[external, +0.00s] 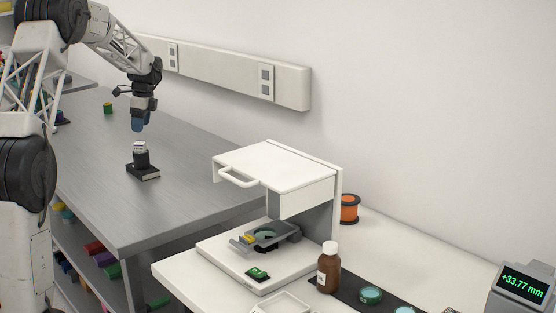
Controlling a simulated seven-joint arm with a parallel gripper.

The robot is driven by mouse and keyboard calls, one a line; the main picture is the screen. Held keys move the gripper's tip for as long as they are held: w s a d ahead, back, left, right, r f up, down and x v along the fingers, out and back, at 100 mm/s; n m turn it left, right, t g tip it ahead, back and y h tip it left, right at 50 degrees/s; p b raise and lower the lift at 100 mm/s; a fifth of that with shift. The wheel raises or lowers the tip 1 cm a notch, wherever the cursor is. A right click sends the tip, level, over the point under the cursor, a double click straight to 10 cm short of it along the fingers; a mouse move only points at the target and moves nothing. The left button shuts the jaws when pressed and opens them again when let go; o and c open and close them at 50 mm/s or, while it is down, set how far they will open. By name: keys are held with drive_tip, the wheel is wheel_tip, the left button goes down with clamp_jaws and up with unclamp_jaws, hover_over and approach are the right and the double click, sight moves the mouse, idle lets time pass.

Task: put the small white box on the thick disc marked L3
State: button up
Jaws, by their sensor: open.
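A small white box (139,146) sits on top of a dark cylinder (141,158), which stands on a flat black block (143,173) on the grey metal table. My gripper (138,126) is open and empty, pointing down just above the white box, with a small gap between them. Two thick round discs lie on a dark mat at the lower right: a green-topped one (370,295) and a paler one (404,310) cut off by the bottom edge. Their markings are too small to read, so I cannot tell which is L3.
A brown bottle (328,268), an orange spool (349,208) and a display reading +33.77 mm (524,283) are nearby. The grey table (185,200) is largely clear.

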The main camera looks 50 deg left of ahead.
sight(145, 143)
drive_tip(key=shift+w+d+r, duration=0.15)
drive_tip(key=shift+r, duration=1.1)
drive_tip(key=shift+w+d+r, duration=0.1)
drive_tip(key=shift+d+r, duration=0.05)
drive_tip(key=shift+r, duration=1.05)
drive_tip(key=s+d+r+n+t, duration=0.1)
drive_tip(key=s+d+r, duration=0.15)
drive_tip(key=d, duration=1.05)
drive_tip(key=s+d+r+n, duration=0.2)
drive_tip(key=d+r, duration=0.1)
drive_tip(key=d, duration=1)
drive_tip(key=s+d+r+n+t, duration=0.1)
drive_tip(key=s+d+r, duration=0.2)
drive_tip(key=d, duration=1)
drive_tip(key=s+d+f+n+t, duration=0.1)
drive_tip(key=s+d+f, duration=0.3)
drive_tip(key=s+d, duration=0.8)
drive_tip(key=s+d+f+n+h, duration=0.1)
drive_tip(key=s+d+f+n, duration=0.2)
drive_tip(key=s+d, duration=0.9)
drive_tip(key=shift+s+d+f+n+t, duration=0.25)
drive_tip(key=shift+s+f+n+t, duration=0.15)
drive_tip(key=shift+s, duration=0.55)
